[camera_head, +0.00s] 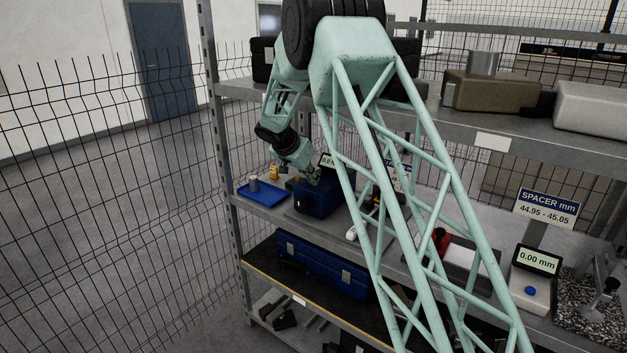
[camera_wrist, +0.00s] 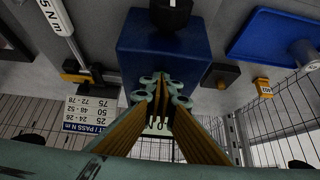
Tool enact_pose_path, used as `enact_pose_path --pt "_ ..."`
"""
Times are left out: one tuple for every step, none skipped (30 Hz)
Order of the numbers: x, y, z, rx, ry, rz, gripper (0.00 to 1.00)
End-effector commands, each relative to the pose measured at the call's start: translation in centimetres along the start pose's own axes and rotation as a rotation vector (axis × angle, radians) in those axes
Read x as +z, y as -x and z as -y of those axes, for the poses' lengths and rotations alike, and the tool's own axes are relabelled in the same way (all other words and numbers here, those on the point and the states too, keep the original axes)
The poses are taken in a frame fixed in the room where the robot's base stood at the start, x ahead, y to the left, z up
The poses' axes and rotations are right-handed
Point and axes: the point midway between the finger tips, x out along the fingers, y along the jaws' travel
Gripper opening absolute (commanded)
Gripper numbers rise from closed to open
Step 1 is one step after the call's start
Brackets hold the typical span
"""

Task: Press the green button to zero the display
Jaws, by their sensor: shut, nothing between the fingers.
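A blue tester box (camera_head: 318,202) stands on the middle shelf, with a small display (camera_head: 327,161) behind it whose visible part reads "0.0 N". My gripper (camera_head: 312,180) is over this box. In the wrist view, my gripper's fingertips (camera_wrist: 160,88) are shut together and empty in front of the blue box (camera_wrist: 150,48), which has a black round knob (camera_wrist: 171,12). The fingers cover much of the display. I cannot tell whether the tips touch the box. No green button shows in either view; it may be hidden behind the fingers.
A blue tray (camera_head: 262,194) with a grey cylinder lies left of the box. A torque wrench (camera_wrist: 57,16) and a limits card (camera_wrist: 92,113) are beside it. A white gauge (camera_head: 530,292) with a blue button and "0.00 mm" display stands far right. The upper shelf (camera_head: 450,120) overhangs.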

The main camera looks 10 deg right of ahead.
Motion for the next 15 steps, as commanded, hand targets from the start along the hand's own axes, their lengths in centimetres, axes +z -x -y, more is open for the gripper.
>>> enact_pose_path --pt "0.9 -0.6 -0.3 0.008 0.004 0.010 0.00" --pt "1.0 -0.6 -0.3 0.008 0.004 0.010 0.00" --pt "1.0 -0.5 -0.3 0.008 0.004 0.010 0.00" --pt "1.0 -0.4 -0.3 0.009 0.004 0.010 0.00" --pt "1.0 -0.4 -0.3 0.009 0.004 0.010 0.00" --pt "1.0 -0.2 -0.3 0.009 0.004 0.010 0.00" --pt "1.0 -0.1 -0.3 0.009 0.004 0.010 0.00" --pt "1.0 0.0 -0.3 0.009 0.004 0.010 0.00" --pt "1.0 0.2 -0.3 0.009 0.003 0.010 0.00" --pt "1.0 0.4 -0.3 0.009 0.003 0.010 0.00" --pt "1.0 0.6 -0.4 0.009 0.003 0.010 0.00" --pt "0.9 0.9 -0.3 0.008 0.003 0.009 0.00" --pt "0.8 1.2 -0.3 0.008 0.002 0.008 0.00" --pt "0.7 1.5 -0.3 0.007 0.002 0.007 0.00" --pt "0.6 1.9 -0.3 0.006 0.001 0.006 0.00"
